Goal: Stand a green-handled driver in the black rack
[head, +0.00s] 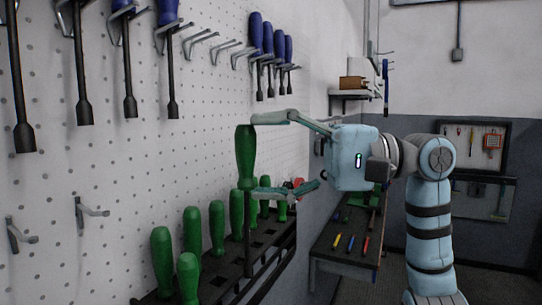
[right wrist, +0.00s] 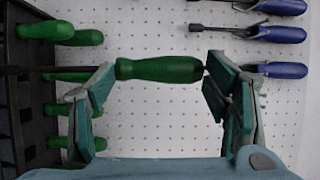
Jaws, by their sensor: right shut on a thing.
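My right gripper (head: 256,155) is shut on a green-handled driver (head: 245,158), with one finger at the handle's top end and the other by its lower end. The driver is upright, its dark shaft pointing down at the black rack (head: 268,262). I cannot tell whether the tip is inside a slot. In the right wrist view the held handle (right wrist: 160,69) lies between the two fingers, and the rack (right wrist: 22,110) is at the left. Several other green-handled drivers (head: 191,232) stand in the rack. My left gripper is out of view.
A white pegboard (head: 120,180) rises behind the rack. Blue-handled drivers (head: 256,35) hang on hooks above. Empty hooks (head: 90,212) stick out at the lower left. A workbench (head: 335,258) with coloured tools stands beyond the rack.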

